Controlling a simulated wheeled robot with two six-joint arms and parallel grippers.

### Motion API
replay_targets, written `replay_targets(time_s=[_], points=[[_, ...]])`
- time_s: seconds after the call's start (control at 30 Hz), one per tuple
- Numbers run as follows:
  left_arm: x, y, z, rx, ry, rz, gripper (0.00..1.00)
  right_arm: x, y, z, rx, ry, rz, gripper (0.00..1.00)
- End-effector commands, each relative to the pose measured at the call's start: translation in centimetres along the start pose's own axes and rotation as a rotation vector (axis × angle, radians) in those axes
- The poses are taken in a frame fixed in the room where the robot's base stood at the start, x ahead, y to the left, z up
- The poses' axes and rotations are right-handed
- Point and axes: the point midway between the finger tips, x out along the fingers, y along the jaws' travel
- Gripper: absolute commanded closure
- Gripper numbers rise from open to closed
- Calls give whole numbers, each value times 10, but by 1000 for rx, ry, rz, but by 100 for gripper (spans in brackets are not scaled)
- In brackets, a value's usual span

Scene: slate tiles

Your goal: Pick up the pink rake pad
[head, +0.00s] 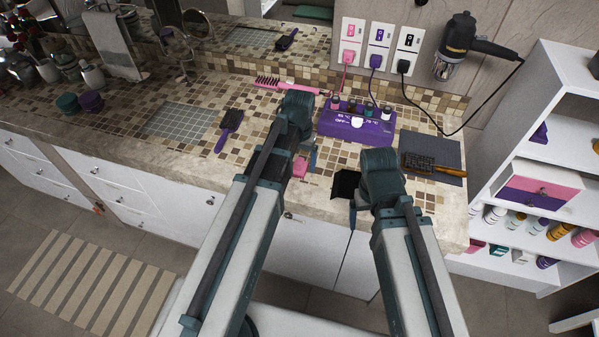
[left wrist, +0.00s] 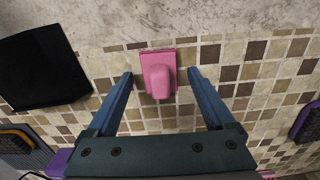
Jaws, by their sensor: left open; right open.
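The pink rake pad (head: 300,168) is a small pink block on a flat pink base, lying on the tiled counter near its front edge. It shows whole in the left wrist view (left wrist: 158,72). My left gripper (left wrist: 160,78) is open, with one blue finger on each side of the pad and a gap at both sides. In the head view my left gripper (head: 305,161) is at the pad and partly hides it. My right gripper (head: 352,207) is by the counter's front edge, mostly hidden behind its own arm.
A black square (head: 345,182) lies on the counter right of the pad. A purple box (head: 350,126) with several bottles stands behind. A dark brush (head: 229,129) lies left, a pink brush (head: 288,86) at the back. A brown-handled brush (head: 430,167) rests on a grey mat (head: 425,145).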

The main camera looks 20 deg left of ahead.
Motion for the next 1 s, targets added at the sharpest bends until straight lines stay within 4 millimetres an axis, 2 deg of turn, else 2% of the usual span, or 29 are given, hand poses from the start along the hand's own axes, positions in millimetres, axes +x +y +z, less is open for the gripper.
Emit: replay_targets(time_s=[0.17, 0.2, 0.67, 1.0], points=[[-1, 0, 0, 0, 0, 0, 12, -1, 0, 0, 0, 0, 0, 7], [-1, 0, 0, 0, 0, 0, 16, -1, 0, 0, 0, 0, 0, 7], [-1, 0, 0, 0, 0, 0, 99, -1, 0, 0, 0, 0, 0, 7], [-4, 0, 0, 0, 0, 0, 100, -4, 0, 0, 0, 0, 0, 7]])
